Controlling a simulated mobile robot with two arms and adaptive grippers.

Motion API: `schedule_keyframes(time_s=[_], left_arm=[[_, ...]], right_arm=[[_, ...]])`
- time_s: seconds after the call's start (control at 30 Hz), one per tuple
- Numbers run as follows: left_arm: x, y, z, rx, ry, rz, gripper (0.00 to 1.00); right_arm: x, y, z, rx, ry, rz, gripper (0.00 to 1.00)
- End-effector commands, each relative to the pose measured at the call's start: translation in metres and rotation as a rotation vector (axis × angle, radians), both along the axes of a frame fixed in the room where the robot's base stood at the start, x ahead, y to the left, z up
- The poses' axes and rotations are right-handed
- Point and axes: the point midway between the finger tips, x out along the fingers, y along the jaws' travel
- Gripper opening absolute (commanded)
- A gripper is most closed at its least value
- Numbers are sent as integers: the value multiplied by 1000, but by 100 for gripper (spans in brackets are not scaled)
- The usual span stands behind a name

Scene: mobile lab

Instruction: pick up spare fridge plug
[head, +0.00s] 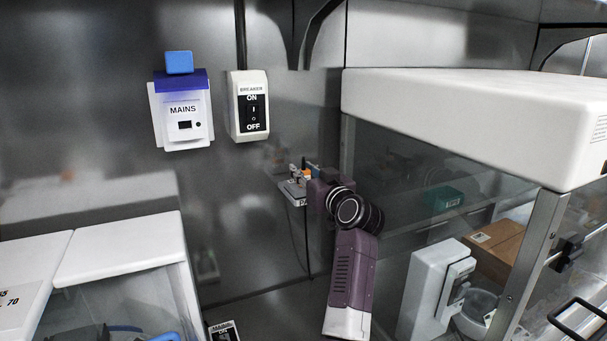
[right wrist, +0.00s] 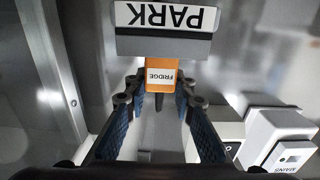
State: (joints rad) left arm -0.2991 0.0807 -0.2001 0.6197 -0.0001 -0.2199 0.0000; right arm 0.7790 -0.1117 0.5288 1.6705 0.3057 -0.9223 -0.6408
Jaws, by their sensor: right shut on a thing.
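The spare fridge plug (right wrist: 161,85) is orange with a white FRIDGE label, upside down in the right wrist view. It sits against a grey holder marked PARK (right wrist: 167,42), with a dark stub or cable on its other side. My right gripper (right wrist: 158,97) is shut on the plug, one blue-padded finger on each side. In the head view the right gripper (head: 310,171) is small and partly hidden by my purple wrist, at a small wall bracket (head: 291,192) with a bit of orange showing. My left gripper is not in view.
A MAINS box (head: 183,124) and a BREAKER switch (head: 249,120) are on the metal wall to the left. A clear-walled cabinet with a white top (head: 470,110) stands close on the right. A white lidded unit (head: 122,246) is at lower left.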

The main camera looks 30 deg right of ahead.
Motion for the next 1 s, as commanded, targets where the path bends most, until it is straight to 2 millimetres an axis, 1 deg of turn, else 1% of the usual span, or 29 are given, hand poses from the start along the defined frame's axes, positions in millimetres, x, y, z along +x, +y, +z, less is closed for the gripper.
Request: schedule_keyframes(time_s=[0.03,0.17,0.27,0.37,0.6,0.7,0.83,1.0], left_arm=[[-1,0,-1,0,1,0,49],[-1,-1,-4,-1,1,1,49],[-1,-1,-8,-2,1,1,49],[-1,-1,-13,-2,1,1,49],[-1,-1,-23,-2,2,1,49],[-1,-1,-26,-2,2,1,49],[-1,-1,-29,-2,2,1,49],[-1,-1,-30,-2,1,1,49]], right_arm=[[0,0,9,-3,-12,-1,0],[-1,-1,26,-5,-17,-2,0],[0,-1,45,-5,-17,-2,0],[-1,-1,70,-6,-17,-4,0],[-1,-1,135,-4,-14,-3,0],[-1,-1,157,-3,-13,-2,0],[-1,-1,179,-2,-10,-3,0],[0,0,195,-2,-9,-2,0]])
